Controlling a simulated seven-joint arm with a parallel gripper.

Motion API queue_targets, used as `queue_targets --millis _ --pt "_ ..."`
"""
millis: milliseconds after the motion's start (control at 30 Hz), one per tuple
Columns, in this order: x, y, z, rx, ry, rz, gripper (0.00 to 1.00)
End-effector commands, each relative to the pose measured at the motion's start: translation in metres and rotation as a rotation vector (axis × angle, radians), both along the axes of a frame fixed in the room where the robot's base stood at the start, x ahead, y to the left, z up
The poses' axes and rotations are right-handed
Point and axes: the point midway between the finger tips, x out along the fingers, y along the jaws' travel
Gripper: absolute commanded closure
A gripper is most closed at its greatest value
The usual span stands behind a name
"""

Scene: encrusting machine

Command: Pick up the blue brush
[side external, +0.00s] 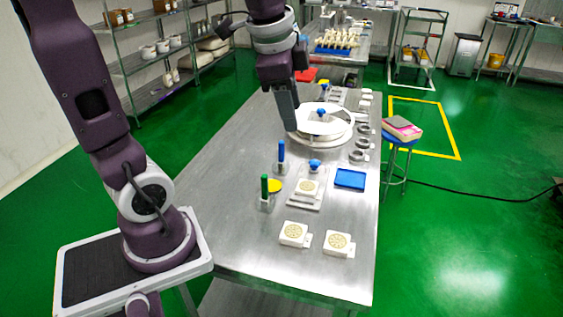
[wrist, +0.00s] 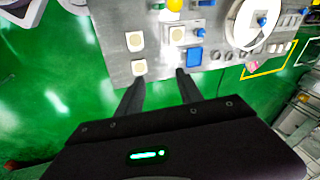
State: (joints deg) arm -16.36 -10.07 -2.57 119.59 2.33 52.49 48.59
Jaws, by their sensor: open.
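The blue brush (side external: 281,151) stands upright in a small holder on the steel table in the side view, behind and right of a green-handled brush (side external: 264,186). A bit of blue at the top edge of the wrist view looks like the same brush (wrist: 206,3). My gripper (side external: 287,118) hangs above the table, beyond the blue brush and apart from it. In the wrist view its two fingers (wrist: 160,77) are spread with nothing between them.
A round white plate (side external: 318,124) with a blue knob is close to my gripper. A yellow disc (side external: 274,186), white moulds (side external: 294,234) and a blue tray (side external: 350,179) lie nearby. The left part of the steel table (side external: 215,195) is bare.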

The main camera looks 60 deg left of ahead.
Motion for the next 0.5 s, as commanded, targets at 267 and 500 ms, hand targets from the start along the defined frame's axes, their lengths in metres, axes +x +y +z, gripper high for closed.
queue_targets --millis 267,500 --pt "0.109 0.178 -0.124 0.085 0.293 -0.75 0.57" --pt "0.109 0.249 -0.204 0.059 0.328 -1.074 0.57"
